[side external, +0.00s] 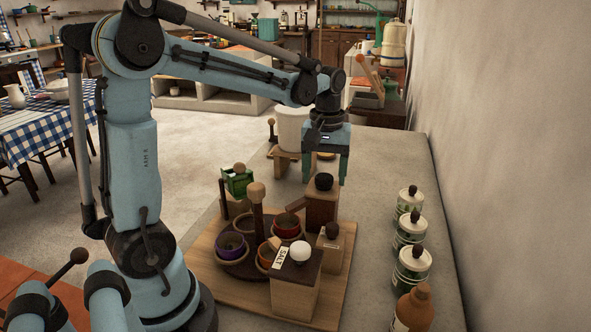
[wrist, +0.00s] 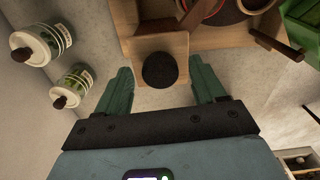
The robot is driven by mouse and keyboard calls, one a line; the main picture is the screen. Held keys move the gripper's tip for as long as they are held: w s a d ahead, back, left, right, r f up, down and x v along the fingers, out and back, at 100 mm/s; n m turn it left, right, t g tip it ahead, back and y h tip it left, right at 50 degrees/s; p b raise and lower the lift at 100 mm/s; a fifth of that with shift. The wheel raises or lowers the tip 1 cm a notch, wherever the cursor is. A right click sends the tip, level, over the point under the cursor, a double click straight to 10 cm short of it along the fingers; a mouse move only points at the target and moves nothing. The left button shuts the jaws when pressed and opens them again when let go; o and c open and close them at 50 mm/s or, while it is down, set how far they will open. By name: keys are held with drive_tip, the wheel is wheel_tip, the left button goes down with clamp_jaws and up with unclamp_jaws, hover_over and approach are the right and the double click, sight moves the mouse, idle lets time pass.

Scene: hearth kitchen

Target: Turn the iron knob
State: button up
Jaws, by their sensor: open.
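The iron knob is most likely the round black knob (side external: 323,181) on top of a wooden block (side external: 321,208) at the back of a wooden board. In the wrist view the black knob (wrist: 160,70) shows between my green fingers, on the block's edge. My gripper (side external: 326,174) points down and is open, with one finger on each side of the knob. Gaps show between the knob and both fingers in the wrist view. I cannot tell whether the fingertips are level with the knob or a little above it.
Coloured bowls (side external: 232,245) surround a wooden post (side external: 257,205) on the left. Several lidded canisters (side external: 411,230) stand along the right wall. Bare counter lies between them and the board.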

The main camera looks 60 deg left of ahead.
drive_tip(key=shift+c, duration=0.4)
drive_tip(key=c, duration=1)
drive_tip(key=shift+m, duration=0.3)
drive_tip(key=m, duration=0.3)
drive_tip(key=shift+m, duration=0.3)
drive_tip(key=m, duration=0.9)
drive_tip(key=shift+a, duration=0.1)
drive_tip(key=shift+m, duration=2.2)
